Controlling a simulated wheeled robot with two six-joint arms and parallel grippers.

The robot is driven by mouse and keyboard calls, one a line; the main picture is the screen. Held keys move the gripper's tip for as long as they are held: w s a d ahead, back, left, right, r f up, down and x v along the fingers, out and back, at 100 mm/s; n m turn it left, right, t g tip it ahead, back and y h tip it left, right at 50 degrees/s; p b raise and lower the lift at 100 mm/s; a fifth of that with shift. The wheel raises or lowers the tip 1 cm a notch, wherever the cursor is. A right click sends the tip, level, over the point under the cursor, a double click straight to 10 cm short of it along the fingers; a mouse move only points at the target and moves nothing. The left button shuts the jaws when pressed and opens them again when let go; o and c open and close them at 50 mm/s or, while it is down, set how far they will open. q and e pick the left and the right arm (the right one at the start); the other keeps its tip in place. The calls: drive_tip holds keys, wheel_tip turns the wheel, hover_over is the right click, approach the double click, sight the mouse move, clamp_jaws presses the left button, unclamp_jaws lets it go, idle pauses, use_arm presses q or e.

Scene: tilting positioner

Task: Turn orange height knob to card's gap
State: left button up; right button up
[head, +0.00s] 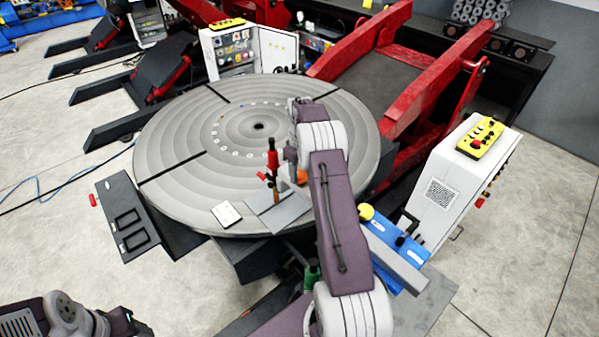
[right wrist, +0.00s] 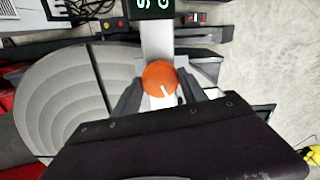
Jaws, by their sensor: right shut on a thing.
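In the head view a small part of the orange knob (head: 302,176) shows beside my right gripper (head: 294,168), at the turntable's near edge. A small white card (head: 227,214) lies on the turntable's front rim; its print is too small to read. Part of my left arm shows at the bottom left; its fingers cannot be made out.
The round grey turntable (head: 185,130) fills the middle. A red-handled upright tool (head: 272,160) stands just left of the knob. A white control cabinet (head: 440,190) with a yellow pendant (head: 480,138) stands at the right. A blue block (head: 400,255) lies near my right arm.

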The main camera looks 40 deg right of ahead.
sight(301, 174)
drive_tip(key=shift+s+a+f+m, duration=0.1)
drive_tip(key=shift+m, duration=0.95)
drive_tip(key=shift+s+f+m, duration=0.1)
drive_tip(key=shift+m, duration=0.95)
drive_tip(key=o, duration=1.4)
drive_tip(key=shift+c, duration=0.2)
drive_tip(key=shift+r, duration=0.1)
drive_tip(key=shift+w+r, duration=0.1)
drive_tip(key=shift+r, duration=0.1)
wheel_tip(301, 174, up, 9)
drive_tip(key=shift+f+b, duration=0.15)
drive_tip(key=shift+b, duration=0.8)
